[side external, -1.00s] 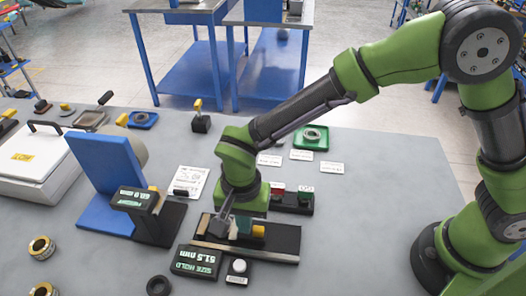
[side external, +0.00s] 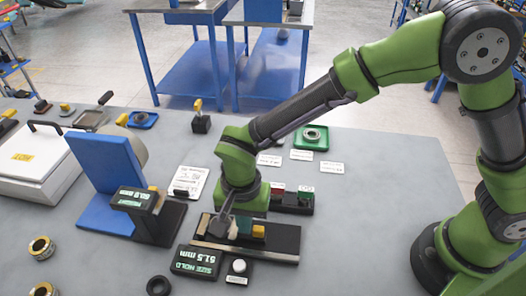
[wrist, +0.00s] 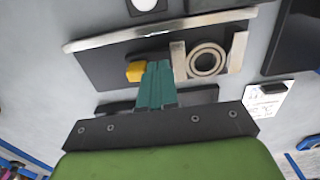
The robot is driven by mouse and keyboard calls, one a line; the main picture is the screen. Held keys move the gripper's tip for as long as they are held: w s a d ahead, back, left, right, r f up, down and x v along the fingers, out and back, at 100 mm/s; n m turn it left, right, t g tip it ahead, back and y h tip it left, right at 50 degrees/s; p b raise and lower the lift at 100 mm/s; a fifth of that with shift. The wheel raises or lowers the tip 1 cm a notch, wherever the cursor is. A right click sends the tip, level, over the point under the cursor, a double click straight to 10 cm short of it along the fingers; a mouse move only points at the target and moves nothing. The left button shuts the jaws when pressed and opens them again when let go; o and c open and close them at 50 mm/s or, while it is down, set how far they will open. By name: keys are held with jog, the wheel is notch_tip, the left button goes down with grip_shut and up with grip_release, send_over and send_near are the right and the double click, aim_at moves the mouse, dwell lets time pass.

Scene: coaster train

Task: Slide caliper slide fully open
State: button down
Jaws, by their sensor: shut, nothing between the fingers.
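The caliper is a black base (side external: 285,241) with a pale rail (wrist: 160,30) along one long edge. A yellow block (wrist: 136,71) sits on it and also shows in the side view (side external: 258,231). In the wrist view a metal ring (wrist: 206,60) lies between two pale upright jaws (wrist: 178,61) (wrist: 237,53). My gripper (wrist: 155,67) has its teal fingers together and empty, between the yellow block and the nearer jaw. They look close to both; contact cannot be told. In the side view my gripper (side external: 243,226) is low over the base and partly hides the jaws and ring.
A display (side external: 197,262) reading 51.5 mm stands before the caliper, beside a white button (side external: 239,266). A second gauge (side external: 135,200) and blue stand (side external: 103,170) are left. A green tray (side external: 310,138) holds a ring behind.

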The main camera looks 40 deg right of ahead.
jog(key=shift+s+d, duration=0.75)
jog(key=shift+r, duration=0.1)
jog(key=shift+w+a+r, duration=0.1)
jog(key=shift+r, duration=0.85)
jog(key=shift+w+a+r, duration=0.1)
jog(key=shift+r, duration=0.85)
jog(key=shift+n, duration=0.5)
jog(key=shift+s+d+n, duration=0.6)
jog(key=shift+s+n, duration=0.05)
jog(key=shift+n, duration=0.45)
jog(key=s+d+r+n+t+y, duration=0.1)
jog(key=s+d+r+t, duration=0.1)
jog(key=d+r, duration=0.6)
jog(key=s+d+r+t+y, duration=0.1)
jog(key=s+d+r+t, duration=0.2)
jog(key=d, duration=1.3)
notch_tip(320, 180, up, 6)
jog(key=shift+s+d+f+n+t, duration=0.2)
jog(key=shift+s+d+n+t, duration=0.15)
jog(key=shift+t, duration=0.75)
